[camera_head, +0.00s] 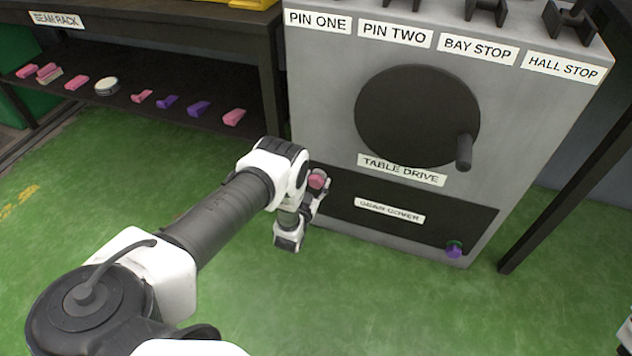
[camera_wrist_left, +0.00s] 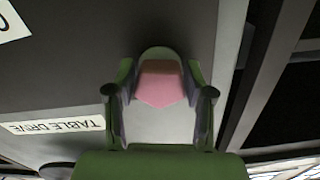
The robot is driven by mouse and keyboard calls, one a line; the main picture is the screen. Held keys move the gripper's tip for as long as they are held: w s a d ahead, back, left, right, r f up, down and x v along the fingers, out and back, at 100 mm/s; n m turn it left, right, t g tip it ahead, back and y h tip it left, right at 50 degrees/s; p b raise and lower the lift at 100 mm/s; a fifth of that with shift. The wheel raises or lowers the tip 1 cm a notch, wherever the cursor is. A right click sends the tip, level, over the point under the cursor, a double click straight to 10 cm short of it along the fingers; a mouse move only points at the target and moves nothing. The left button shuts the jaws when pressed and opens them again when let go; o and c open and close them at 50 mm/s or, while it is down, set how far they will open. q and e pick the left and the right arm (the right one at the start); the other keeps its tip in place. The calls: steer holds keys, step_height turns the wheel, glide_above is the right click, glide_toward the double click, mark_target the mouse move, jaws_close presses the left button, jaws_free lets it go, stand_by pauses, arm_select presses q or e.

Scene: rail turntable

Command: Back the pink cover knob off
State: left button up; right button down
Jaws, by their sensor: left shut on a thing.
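The pink cover knob (camera_head: 317,180) is at the left end of the black gear cover (camera_head: 345,205), low on the grey cabinet. My left gripper (camera_head: 318,190) is at the knob. In the left wrist view the pink knob (camera_wrist_left: 160,83) sits between the two fingers of my left gripper (camera_wrist_left: 160,100), which are shut on it. The fingers and wrist hide part of the knob and the cover's left end. A purple knob (camera_head: 454,249) is at the cover's lower right.
A round dark table drive wheel with a handle (camera_head: 464,152) is above the cover. A dark shelf (camera_head: 190,112) with pink and purple pieces stands at left. A black table leg (camera_head: 560,165) is at right. Green floor in front is clear.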

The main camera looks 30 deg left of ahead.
arm_select(q)
steer(key=o, duration=1.2)
steer(key=v, duration=1.2)
steer(key=shift+a, duration=0.1)
